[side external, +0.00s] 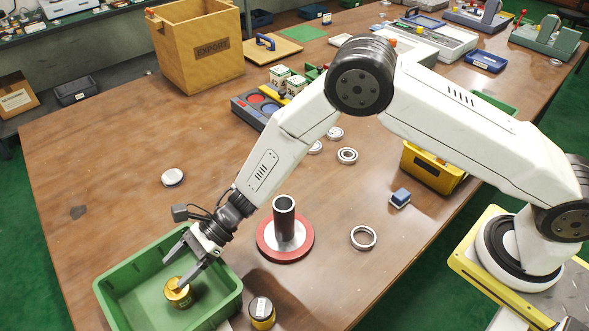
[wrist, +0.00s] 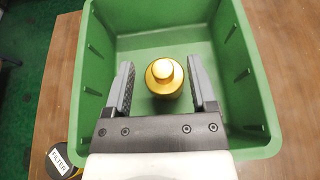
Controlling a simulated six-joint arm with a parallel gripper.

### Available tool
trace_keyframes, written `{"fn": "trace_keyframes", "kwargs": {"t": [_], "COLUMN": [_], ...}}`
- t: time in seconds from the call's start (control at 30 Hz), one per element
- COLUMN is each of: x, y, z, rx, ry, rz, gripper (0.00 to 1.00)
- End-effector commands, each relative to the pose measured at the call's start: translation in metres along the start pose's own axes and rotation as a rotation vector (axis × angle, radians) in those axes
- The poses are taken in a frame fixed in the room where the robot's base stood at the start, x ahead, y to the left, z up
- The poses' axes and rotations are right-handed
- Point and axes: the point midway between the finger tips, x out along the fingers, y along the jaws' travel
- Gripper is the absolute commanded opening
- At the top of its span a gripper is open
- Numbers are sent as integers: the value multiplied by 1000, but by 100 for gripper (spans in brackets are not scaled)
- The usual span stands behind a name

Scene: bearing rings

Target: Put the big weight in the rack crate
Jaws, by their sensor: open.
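A brass weight (side external: 177,292) with a round knob stands upright inside the green crate (side external: 225,303). In the wrist view the weight (wrist: 164,78) is seen from above, near the middle of the crate floor, with the green crate (wrist: 245,75) walls around it. My gripper (side external: 174,269) points down into the crate above the weight. Its fingers are open, and in the wrist view the gripper (wrist: 161,68) has one finger on each side of the weight, with gaps showing. Whether the fingertips reach down to the knob's height is hard to tell.
A dark pipe stands on a red-rimmed round base (side external: 285,240) right of the crate. A black and yellow filter can (side external: 262,312) sits beside the crate. Loose rings, including one bearing ring (side external: 363,237), lie on the table. The table left of the crate is mostly clear.

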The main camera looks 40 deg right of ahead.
Motion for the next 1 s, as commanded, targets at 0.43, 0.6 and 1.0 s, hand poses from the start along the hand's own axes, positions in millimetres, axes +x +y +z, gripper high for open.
{"fn": "trace_keyframes", "kwargs": {"t": [0.43, 0.6, 1.0], "x": [-74, -88, -92], "y": [-1, -1, 0], "z": [0, 0, 0], "rx": [0, 0, 0], "ry": [0, 0, 0], "rz": [-3, -2, 1], "gripper": [73, 73, 73]}}
